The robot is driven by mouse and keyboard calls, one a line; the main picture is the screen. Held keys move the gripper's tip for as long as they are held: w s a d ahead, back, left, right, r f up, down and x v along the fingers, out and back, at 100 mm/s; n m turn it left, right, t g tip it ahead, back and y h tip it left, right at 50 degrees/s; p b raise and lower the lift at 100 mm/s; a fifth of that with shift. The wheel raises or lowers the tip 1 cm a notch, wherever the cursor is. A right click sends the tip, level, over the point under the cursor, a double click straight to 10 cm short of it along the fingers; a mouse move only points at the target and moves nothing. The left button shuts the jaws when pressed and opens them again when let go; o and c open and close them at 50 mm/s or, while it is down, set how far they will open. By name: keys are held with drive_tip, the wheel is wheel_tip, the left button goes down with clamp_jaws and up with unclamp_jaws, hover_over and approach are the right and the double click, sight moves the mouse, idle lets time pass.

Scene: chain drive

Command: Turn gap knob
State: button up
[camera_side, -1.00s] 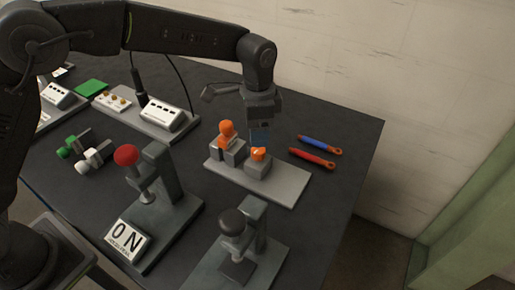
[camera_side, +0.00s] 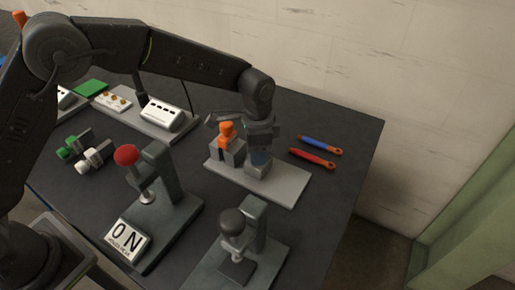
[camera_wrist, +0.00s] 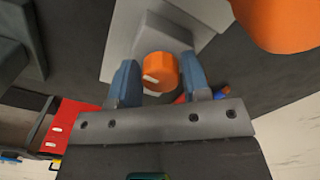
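Two orange knobs belong to a grey fixture on a light grey plate (camera_side: 290,185). The taller orange knob (camera_side: 226,131) stands on the left block in the side view and shows at the top right of the wrist view (camera_wrist: 285,22). The lower orange knob (camera_wrist: 159,70) has a white mark and sits between my fingertips in the wrist view. In the side view my gripper hides it above its grey block (camera_side: 257,171). My gripper (camera_wrist: 159,82) points down with its blue fingers open, one on each side of the lower knob. Narrow gaps seem to remain beside it.
A red tool (camera_side: 312,158) and a blue tool (camera_side: 320,145) lie right of the plate. A red-knobbed press (camera_side: 126,155) and a black-knobbed press (camera_side: 232,222) stand in front. The dark table is clear at far right.

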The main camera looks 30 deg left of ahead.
drive_tip(key=c, duration=0.5)
drive_tip(key=shift+c, duration=0.2)
drive_tip(key=shift+n, duration=0.3)
drive_tip(key=n, duration=0.3)
drive_tip(key=shift+n, duration=0.4)
drive_tip(key=n, duration=0.4)
drive_tip(key=shift+d+n, duration=0.1)
drive_tip(key=shift+n, duration=0.2)
drive_tip(key=n, duration=1)
drive_tip(key=shift+d, duration=0.1)
drive_tip(key=shift+n, duration=0.5)
drive_tip(key=shift+r, duration=0.1)
